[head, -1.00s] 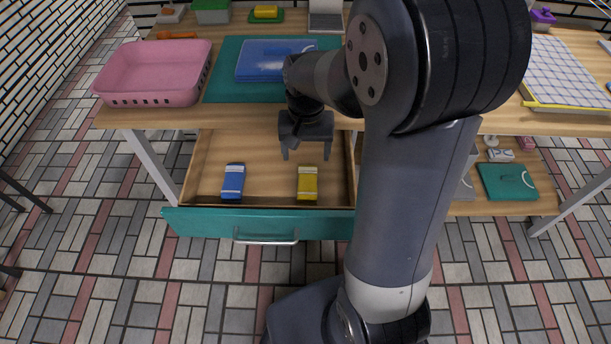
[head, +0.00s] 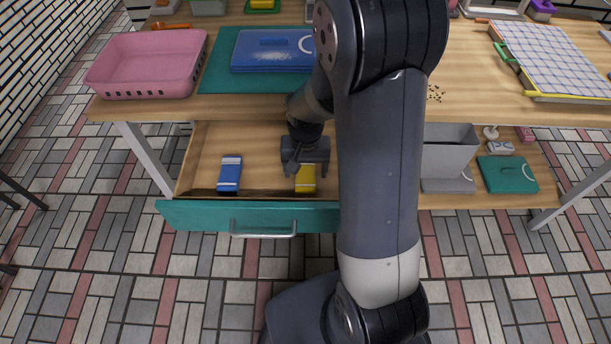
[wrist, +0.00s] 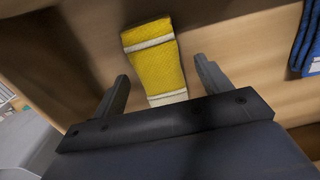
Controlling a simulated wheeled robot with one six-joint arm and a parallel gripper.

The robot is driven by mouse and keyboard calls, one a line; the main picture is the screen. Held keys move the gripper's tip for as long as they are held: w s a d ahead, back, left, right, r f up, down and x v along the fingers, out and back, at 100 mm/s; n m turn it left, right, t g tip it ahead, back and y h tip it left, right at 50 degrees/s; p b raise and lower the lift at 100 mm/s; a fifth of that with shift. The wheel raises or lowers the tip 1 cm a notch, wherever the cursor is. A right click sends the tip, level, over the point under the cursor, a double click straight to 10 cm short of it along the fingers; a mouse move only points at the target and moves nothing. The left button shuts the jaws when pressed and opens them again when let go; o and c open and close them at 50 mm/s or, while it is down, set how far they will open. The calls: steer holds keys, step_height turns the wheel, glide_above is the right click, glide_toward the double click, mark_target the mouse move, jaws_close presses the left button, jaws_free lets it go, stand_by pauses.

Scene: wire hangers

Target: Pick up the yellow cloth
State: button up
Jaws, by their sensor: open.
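The yellow cloth (head: 306,180) lies folded in the open drawer (head: 262,150), with white bands across it. In the wrist view the yellow cloth (wrist: 154,62) shows ahead of and between the fingers, its near white end close to the palm bar. My gripper (head: 304,172) is down in the drawer at the cloth and hides its far part in the head view. In the wrist view my gripper (wrist: 160,85) is open, one finger to each side of the cloth. I see no contact between fingers and cloth.
A blue cloth (head: 230,173) lies to the left in the same drawer; its edge shows in the wrist view (wrist: 307,45). The teal drawer front (head: 190,214) stands nearest. The tabletop edge (head: 215,108) lies behind and above, holding a pink basket (head: 148,62). A grey bin (head: 449,150) stands right.

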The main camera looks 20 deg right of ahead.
mark_target(305, 173)
steer(key=c, duration=1)
step_height(305, 173, up, 10)
steer(key=shift+r+p, duration=0.1)
steer(key=shift+p, duration=0.75)
steer(key=shift+c, duration=0.2)
